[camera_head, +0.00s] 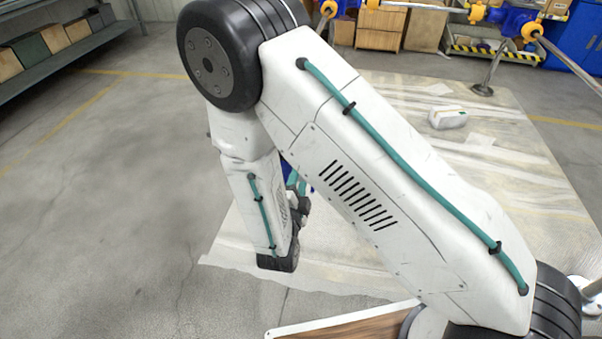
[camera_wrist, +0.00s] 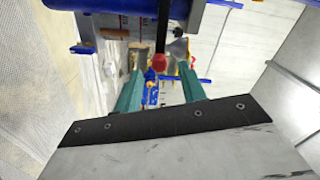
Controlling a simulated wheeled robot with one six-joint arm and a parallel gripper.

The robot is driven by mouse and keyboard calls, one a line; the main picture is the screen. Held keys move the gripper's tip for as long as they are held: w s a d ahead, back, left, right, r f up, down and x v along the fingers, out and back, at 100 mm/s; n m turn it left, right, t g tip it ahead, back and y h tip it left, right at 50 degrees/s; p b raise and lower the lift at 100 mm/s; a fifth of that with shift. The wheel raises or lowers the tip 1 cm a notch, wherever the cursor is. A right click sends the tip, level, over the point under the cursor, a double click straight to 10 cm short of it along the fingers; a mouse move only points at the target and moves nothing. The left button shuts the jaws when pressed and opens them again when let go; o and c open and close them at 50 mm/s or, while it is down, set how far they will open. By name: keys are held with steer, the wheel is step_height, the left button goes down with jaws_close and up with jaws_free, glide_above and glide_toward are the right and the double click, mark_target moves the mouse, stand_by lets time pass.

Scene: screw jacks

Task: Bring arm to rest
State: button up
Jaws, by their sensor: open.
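My arm fills the middle of the head view, folded at the elbow. Its gripper is mostly hidden there behind the arm links. In the wrist view my gripper (camera_wrist: 161,70) shows two teal fingers spread apart, with nothing seen held between them. Beyond the fingers are a red round part (camera_wrist: 159,62) and small blue parts (camera_wrist: 151,88). I cannot tell whether the fingers touch any of them. A large blue bar (camera_wrist: 100,6) crosses the upper left of the wrist view.
In the head view, blue and orange jack parts (camera_head: 518,22) stand at the top right near cardboard boxes (camera_head: 381,28). A small white block (camera_head: 448,118) lies on the pale floor sheet (camera_head: 540,165). Shelving (camera_head: 60,55) is upper left. The grey floor (camera_head: 110,200) at left is clear.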

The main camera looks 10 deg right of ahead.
steer(key=shift+s, duration=0.25)
stand_by(0.3)
